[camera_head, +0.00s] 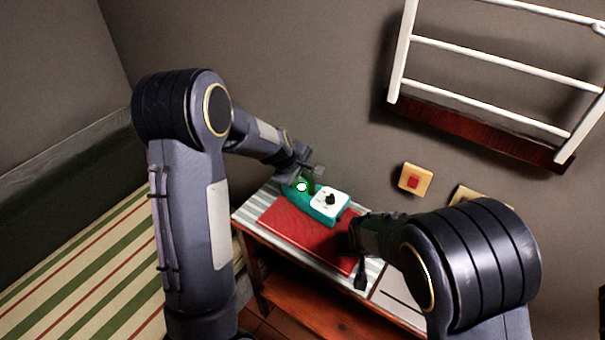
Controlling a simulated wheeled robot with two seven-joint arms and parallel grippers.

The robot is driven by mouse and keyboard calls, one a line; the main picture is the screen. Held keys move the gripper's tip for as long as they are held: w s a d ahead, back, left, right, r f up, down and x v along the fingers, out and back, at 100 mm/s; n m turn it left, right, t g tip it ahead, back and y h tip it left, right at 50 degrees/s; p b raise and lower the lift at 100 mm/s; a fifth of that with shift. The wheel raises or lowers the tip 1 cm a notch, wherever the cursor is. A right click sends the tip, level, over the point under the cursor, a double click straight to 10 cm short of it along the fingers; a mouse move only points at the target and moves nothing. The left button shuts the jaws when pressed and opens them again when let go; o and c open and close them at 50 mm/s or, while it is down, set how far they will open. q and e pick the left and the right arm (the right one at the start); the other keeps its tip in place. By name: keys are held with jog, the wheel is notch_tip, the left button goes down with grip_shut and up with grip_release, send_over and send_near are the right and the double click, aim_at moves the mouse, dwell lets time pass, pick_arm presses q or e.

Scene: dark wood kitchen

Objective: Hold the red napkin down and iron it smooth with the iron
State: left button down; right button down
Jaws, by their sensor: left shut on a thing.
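The red napkin (292,228) lies flat on a grey-and-white striped ironing surface (249,207). The teal iron (318,213), with a white panel and a dark knob, rests over the napkin's back edge. My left gripper (303,183) is shut on the iron at its left end, and its fingers are partly hidden there. My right gripper (357,262) is at the napkin's right end, low over the cloth. Its dark fingers blend with the arm, so I cannot tell whether they are open or whether they touch the napkin.
The ironing surface tops a narrow wooden stand (300,298) with a lower shelf. A striped bed or mat (85,270) lies to the left. A wall switch with a red button (413,181) and a white rack (480,72) are on the wall behind.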

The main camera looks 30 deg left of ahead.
pick_arm(q)
jog(key=shift+w+r, duration=0.1)
jog(key=shift+r, duration=2.4)
pick_arm(e)
jog(key=shift+f, duration=0.1)
